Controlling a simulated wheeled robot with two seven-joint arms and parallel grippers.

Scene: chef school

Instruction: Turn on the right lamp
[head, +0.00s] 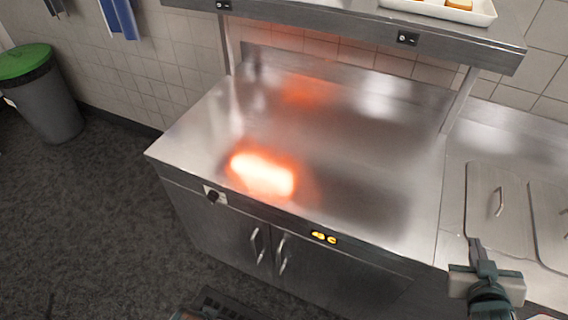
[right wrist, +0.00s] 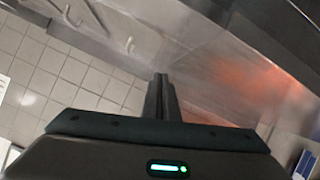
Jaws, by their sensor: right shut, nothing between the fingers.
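A steel shelf (head: 330,22) spans the counter and carries two black switches on its front edge. The right switch (head: 407,38) is near the shelf's right end, and the left switch (head: 223,4) is at the top of the picture. The lamps themselves are hidden under the shelf. A bright orange glow (head: 262,175) lies on the left part of the counter; the right part has no such glow. My right gripper (head: 475,243) is shut and empty at lower right, below and right of the right switch and apart from it. It also shows in the right wrist view (right wrist: 160,80).
The steel counter (head: 350,140) is bare. Lidded wells (head: 499,205) lie at right beside my gripper. A white tray (head: 440,9) sits on the shelf. A green-lidded bin (head: 45,95) stands far left.

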